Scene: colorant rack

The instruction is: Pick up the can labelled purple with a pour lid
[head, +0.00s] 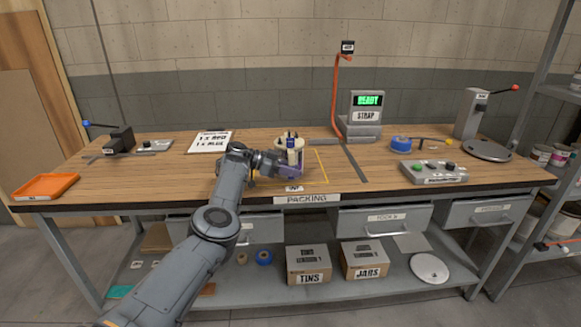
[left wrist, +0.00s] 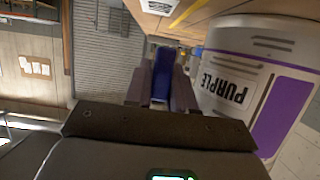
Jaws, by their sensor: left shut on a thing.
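The can labelled purple (left wrist: 245,85) is large at the right of the left wrist view, white with purple bands and a PURPLE label that reads upside down there. In the head view the white can (head: 281,148) is upright at the middle of the bench, near its front edge. My left gripper (left wrist: 161,88) is shut on a narrow dark blue upright piece at the can's side, which looks like its handle. In the head view the gripper (head: 289,160) is in front of the can and partly hides it. I cannot tell whether the can touches the bench, and its lid is not clear.
A yellow-marked area (head: 321,165) is just right of the can. A strap machine (head: 361,128) stands behind right. A button box (head: 434,173) and scale (head: 487,151) are at the right. A paper sheet (head: 210,142) and an orange tray (head: 46,187) lie at the left.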

